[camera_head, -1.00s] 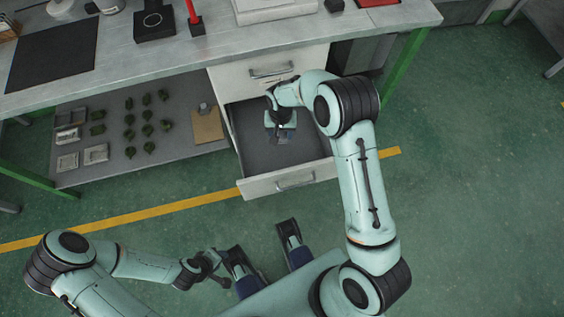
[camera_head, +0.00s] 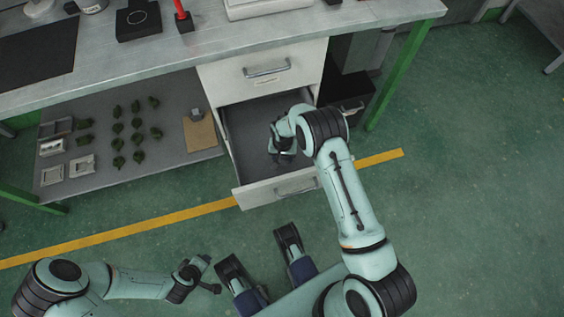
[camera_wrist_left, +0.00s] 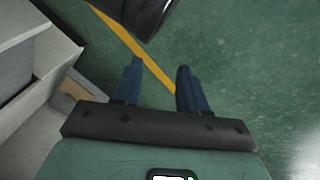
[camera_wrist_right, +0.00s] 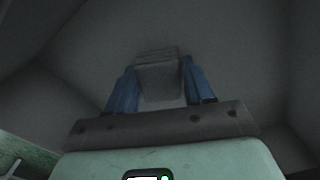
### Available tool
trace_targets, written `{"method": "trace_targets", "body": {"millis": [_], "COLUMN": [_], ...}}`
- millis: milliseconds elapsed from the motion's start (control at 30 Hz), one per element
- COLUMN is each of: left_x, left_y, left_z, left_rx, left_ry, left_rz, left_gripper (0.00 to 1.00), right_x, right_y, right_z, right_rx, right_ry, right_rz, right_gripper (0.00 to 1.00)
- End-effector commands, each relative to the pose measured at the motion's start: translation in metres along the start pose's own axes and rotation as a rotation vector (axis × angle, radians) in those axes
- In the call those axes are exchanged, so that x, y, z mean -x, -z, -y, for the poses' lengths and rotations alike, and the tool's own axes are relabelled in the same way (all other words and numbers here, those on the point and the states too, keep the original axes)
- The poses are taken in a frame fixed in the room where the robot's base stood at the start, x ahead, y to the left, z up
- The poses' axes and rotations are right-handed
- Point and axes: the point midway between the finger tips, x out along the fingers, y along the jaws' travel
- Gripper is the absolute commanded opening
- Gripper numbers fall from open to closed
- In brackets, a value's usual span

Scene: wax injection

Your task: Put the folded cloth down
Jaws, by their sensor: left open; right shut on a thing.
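In the right wrist view, the folded cloth (camera_wrist_right: 160,80) shows as a grey, layered bundle between the blue fingers of my right gripper (camera_wrist_right: 160,92), which is shut on it. In the head view my right gripper (camera_head: 283,156) is inside the open drawer (camera_head: 238,172), and its wrist hides the cloth there. I cannot tell whether the cloth touches the drawer floor. My left gripper (camera_wrist_left: 155,88) is open and empty, its blue fingers apart above the green floor; in the head view it is low, in front of the bench.
The closed upper drawer (camera_head: 265,80) is just above the open one. The bench top (camera_head: 215,43) carries a red-topped thing (camera_head: 182,15) and a black mat (camera_head: 40,48). A lower shelf (camera_head: 100,105) holds several dark green pieces. The floor to the right is clear.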

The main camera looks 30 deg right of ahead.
Motion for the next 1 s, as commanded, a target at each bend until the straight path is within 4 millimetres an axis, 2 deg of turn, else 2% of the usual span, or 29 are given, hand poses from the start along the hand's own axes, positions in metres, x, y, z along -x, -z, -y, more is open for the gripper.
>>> {"method": "trace_targets", "body": {"millis": [200,400,867,900,933,1000], "left_x": [-0.007,-0.016,-0.018,-0.018,-0.018,-0.018], "left_y": [-0.005,-0.021,-0.025,-0.025,-0.025,-0.025], "left_z": [0.006,0.018,0.021,0.021,0.021,0.021], "left_rx": [0.006,0.018,0.021,0.021,0.021,0.021], "left_ry": [0.01,0.032,0.037,0.037,0.037,0.037], "left_rz": [0.015,0.063,0.078,0.078,0.078,0.078], "left_gripper": [0.43,0.43,0.43,0.43,0.43,0.43], "right_x": [-0.02,-0.046,-0.048,-0.048,-0.048,-0.047], "right_y": [-0.001,-0.001,-0.001,-0.001,-0.001,-0.001], "right_z": [0.0,0.0,0.0,0.0,0.0,0.0], "right_rx": [0.0,0.0,0.001,0.001,0.001,0.001], "right_ry": [-0.001,0.0,0.0,0.0,0.0,0.0], "right_rz": [0.003,0.002,0.001,0.001,0.001,0.001], "right_gripper": [0.24,0.24,0.24,0.65,0.75,0.78]}}
